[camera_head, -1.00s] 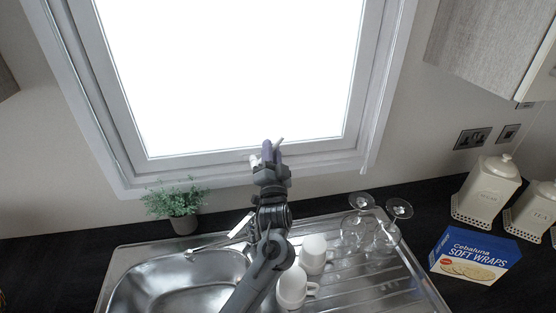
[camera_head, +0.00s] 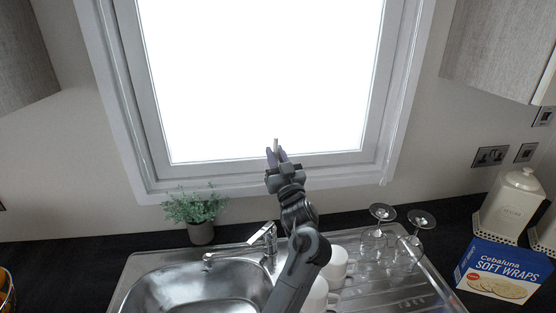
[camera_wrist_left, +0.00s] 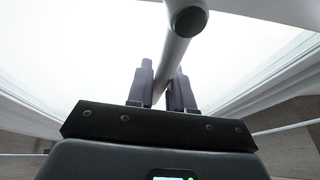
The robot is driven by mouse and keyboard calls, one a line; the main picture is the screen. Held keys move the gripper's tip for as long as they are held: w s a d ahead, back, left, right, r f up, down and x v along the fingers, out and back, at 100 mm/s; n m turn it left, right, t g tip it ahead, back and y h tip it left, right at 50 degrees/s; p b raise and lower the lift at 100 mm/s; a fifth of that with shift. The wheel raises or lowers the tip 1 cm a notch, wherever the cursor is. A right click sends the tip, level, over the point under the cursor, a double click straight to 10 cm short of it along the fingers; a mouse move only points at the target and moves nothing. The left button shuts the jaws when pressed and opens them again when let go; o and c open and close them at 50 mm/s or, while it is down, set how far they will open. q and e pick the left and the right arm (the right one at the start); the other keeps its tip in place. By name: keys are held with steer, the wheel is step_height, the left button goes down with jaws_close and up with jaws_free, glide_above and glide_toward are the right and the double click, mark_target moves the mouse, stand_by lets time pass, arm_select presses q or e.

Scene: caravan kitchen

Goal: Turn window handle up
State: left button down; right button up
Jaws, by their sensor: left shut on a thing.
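The window handle (camera_head: 276,145) is a pale, slim lever at the bottom of the window frame. Its visible end points up in the head view. My left gripper (camera_head: 277,157) is at the handle, with its fingers on either side of it. In the left wrist view, the grey round-ended handle (camera_wrist_left: 181,50) runs between the two dark fingers of the left gripper (camera_wrist_left: 162,88), which is shut on it. The handle's base is hidden behind the gripper in the head view. My right gripper is not in view.
A potted plant (camera_head: 199,215) stands left of my arm. Below are the tap (camera_head: 262,235), sink (camera_head: 190,289), white mugs (camera_head: 337,266) and upturned glasses (camera_head: 381,214). A Soft Wraps box (camera_head: 500,271) stands right. Cupboards (camera_head: 500,48) flank the bright window.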

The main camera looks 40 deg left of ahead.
arm_select(q)
steer(key=shift+s+a+n, duration=0.15)
steer(key=shift+n, duration=0.25)
steer(key=c, duration=1.1)
jaws_free()
steer(key=shift+s, duration=0.1)
